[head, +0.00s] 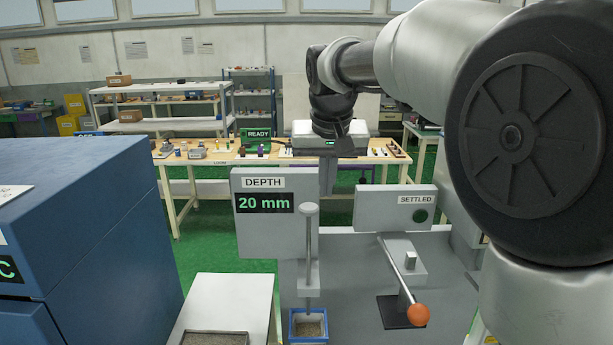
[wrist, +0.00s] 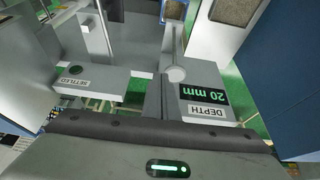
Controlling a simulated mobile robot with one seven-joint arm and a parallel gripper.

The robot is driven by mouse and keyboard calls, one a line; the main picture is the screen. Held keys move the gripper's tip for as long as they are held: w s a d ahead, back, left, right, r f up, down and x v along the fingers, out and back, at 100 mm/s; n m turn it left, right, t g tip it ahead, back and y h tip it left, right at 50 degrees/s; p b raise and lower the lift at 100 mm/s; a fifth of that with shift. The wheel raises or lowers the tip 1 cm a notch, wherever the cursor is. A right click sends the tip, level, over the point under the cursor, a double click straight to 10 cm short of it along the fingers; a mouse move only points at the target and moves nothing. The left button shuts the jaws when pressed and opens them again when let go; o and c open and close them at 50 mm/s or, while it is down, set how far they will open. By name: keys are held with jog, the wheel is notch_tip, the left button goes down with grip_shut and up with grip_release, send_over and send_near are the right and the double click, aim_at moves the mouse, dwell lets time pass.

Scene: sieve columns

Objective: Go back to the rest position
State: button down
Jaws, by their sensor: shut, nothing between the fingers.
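My gripper (head: 327,188) hangs in the upper middle of the head view, fingers pointing down, shut and empty. It is in front of the workbench and above the grey machine. In the wrist view my gripper's fingers (wrist: 155,98) point toward the machine. The depth panel (head: 264,212) reads "20 mm" and also shows in the wrist view (wrist: 207,98). The settled panel (head: 396,208) has a round green lamp. A lever with an orange knob (head: 418,314) slants down to the right.
A small blue tray of grainy material (head: 309,325) stands under the vertical rod (head: 308,240). A blue cabinet (head: 80,220) fills the left side. A white stand (head: 230,300) is beside it. A wooden bench (head: 275,158) with small items and a READY display is behind. Green floor is clear between.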

jog(key=s+d, duration=0.3)
jog(key=s, duration=0.5)
jog(key=s+d, duration=0.4)
jog(key=s, duration=0.3)
jog(key=s+d+f, duration=0.1)
jog(key=s+f, duration=0.3)
jog(key=s, duration=0.3)
jog(key=s+d+f, duration=0.1)
jog(key=s+f, duration=0.3)
jog(key=s, duration=0.2)
jog(key=shift+s+d+t, duration=0.35)
jog(key=shift+s+t, duration=0.05)
